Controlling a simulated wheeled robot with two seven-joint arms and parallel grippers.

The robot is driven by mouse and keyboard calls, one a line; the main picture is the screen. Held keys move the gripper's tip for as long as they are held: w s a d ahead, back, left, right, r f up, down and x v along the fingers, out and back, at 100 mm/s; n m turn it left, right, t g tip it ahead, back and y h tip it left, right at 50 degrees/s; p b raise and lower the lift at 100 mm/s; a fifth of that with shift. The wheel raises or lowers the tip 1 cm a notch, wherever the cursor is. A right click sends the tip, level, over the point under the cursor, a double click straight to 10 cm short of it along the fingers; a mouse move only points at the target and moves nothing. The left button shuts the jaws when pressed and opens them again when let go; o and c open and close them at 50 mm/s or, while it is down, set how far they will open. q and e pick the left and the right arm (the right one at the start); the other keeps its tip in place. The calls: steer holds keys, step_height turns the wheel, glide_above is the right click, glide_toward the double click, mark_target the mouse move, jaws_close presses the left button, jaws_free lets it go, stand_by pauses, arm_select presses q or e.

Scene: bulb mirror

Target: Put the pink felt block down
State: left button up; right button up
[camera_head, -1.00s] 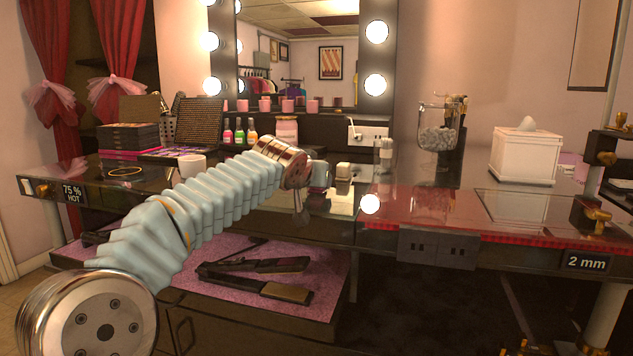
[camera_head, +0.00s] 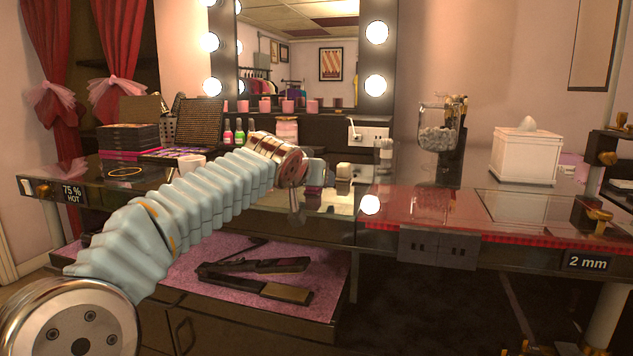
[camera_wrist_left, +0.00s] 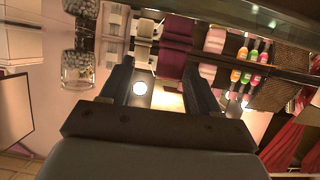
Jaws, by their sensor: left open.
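The pink felt block (camera_wrist_left: 177,65) shows in the left wrist view as a dark magenta block, with a lighter magenta patch above it. That view is upside down. My left gripper (camera_wrist_left: 162,85) is open, its two dark fingers apart; the block appears beyond the fingertips and is not clamped. I cannot tell whether a finger touches it. In the head view my left gripper (camera_head: 307,185) is low over the glossy counter (camera_head: 335,205), largely hidden by its own wrist, and the block is hard to make out there. My right gripper is not in view.
A small cream block (camera_head: 343,170) stands just right of the gripper. A glass jar (camera_head: 437,130) and a tissue box (camera_head: 525,155) stand farther right. The red strip of counter (camera_head: 420,210) is mostly clear.

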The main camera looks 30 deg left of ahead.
arm_select(q)
steer(key=b+v, duration=0.1)
steer(key=v, duration=0.8)
steer(key=shift+s+r, duration=0.2)
steer(key=shift+s, duration=0.15)
